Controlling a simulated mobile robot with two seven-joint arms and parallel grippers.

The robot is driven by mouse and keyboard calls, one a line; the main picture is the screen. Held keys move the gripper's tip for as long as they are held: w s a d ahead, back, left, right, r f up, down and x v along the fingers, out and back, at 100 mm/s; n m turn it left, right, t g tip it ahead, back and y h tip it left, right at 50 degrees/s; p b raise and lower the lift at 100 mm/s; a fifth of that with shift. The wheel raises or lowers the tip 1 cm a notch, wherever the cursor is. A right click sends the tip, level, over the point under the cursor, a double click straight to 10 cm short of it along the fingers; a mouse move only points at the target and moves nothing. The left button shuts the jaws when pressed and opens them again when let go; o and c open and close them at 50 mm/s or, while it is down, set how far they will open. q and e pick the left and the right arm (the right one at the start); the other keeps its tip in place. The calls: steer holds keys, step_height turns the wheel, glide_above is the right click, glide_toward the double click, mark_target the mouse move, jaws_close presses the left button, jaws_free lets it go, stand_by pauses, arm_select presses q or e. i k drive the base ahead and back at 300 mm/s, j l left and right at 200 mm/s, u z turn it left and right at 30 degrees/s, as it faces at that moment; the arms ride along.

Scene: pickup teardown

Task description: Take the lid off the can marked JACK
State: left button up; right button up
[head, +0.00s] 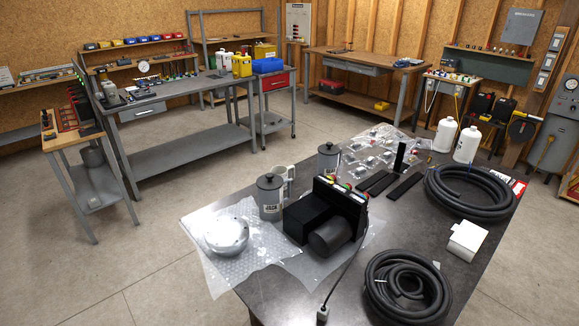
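The can marked JACK (270,200) is a grey metal can standing upright on the dark table in the head view. Its label faces me near the bottom. Its dark lid (270,181), with a small knob on top, sits on the can. A second similar lidded can (328,160) stands behind it to the right; its marking cannot be read. A grey mug or jug with a handle (285,176) stands just behind the JACK can and is partly hidden by it. Neither of my grippers shows in the head view.
A black unit with a cylindrical motor (332,236) stands close right of the JACK can. A silver dome (226,235) lies on bubble wrap (205,263) to the left. Coiled black hoses (470,193), white bottles (446,135) and a white box (467,241) occupy the right side.

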mark_target(270, 203)
steer(key=i+j+z, duration=0.4)
steer(key=z, duration=0.15)
steer(key=i+j+z, duration=0.3)
steer(key=j+z, duration=0.25)
steer(key=i+j+z, duration=0.2)
steer(key=j+z, duration=0.35)
steer(key=j, duration=0.15)
steer(key=j+z, duration=0.5)
steer(key=j, duration=0.2)
steer(key=j+z, duration=0.55)
steer(key=j, duration=0.2)
steer(key=k+j+z, duration=0.25)
steer(key=j+z, duration=0.3)
steer(key=k+j+z, duration=0.35)
steer(key=j+z, duration=0.2)
steer(key=k+j+z, duration=0.55)
steer(key=i+l, duration=0.05)
steer(key=i, duration=0.05)
